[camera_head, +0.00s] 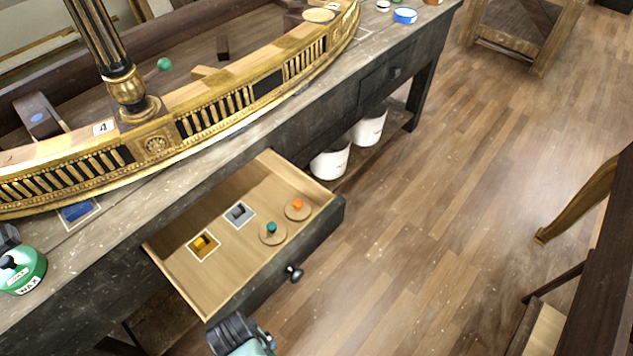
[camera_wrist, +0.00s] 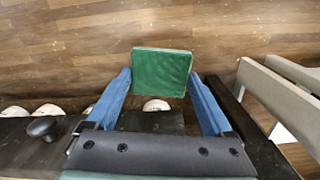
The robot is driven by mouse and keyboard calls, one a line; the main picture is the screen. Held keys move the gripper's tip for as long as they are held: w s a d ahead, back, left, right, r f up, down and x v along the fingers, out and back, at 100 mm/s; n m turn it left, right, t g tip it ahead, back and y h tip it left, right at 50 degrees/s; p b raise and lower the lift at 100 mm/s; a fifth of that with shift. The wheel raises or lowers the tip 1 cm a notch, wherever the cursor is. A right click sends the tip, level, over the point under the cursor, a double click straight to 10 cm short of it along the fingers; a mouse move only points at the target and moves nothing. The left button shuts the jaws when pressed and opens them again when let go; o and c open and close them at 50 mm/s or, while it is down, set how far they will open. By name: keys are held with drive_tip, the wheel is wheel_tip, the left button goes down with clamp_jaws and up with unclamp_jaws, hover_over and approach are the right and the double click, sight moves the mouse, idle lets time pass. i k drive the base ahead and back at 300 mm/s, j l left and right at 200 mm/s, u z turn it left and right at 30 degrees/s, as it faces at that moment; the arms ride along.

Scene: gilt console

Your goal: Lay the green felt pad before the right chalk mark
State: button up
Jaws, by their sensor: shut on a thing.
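The green felt pad (camera_wrist: 161,72) is a flat square held between the two blue fingers of my gripper (camera_wrist: 160,76) in the wrist view. The pad sticks out past the fingertips, with wooden floor showing behind it. In the head view only the dark and teal end of my arm shows at the bottom edge, by the open drawer's front corner; the pad cannot be made out there.
A gilt rail (camera_head: 155,143) and a green wax tin (camera_head: 24,270) stand on the bench.

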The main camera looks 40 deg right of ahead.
sight(373, 38)
drive_tip(key=i+l+z, duration=0.15)
drive_tip(key=z, duration=0.3)
drive_tip(key=i+l+z, duration=0.15)
drive_tip(key=z, duration=0.3)
drive_tip(key=i+l+z, duration=0.2)
drive_tip(key=z, duration=0.25)
drive_tip(key=i+l+u, duration=0.2)
drive_tip(key=i+l, duration=0.15)
drive_tip(key=i, duration=0.3)
drive_tip(key=i+l+u, duration=0.2)
drive_tip(key=i+l, duration=0.25)
drive_tip(key=i, duration=0.15)
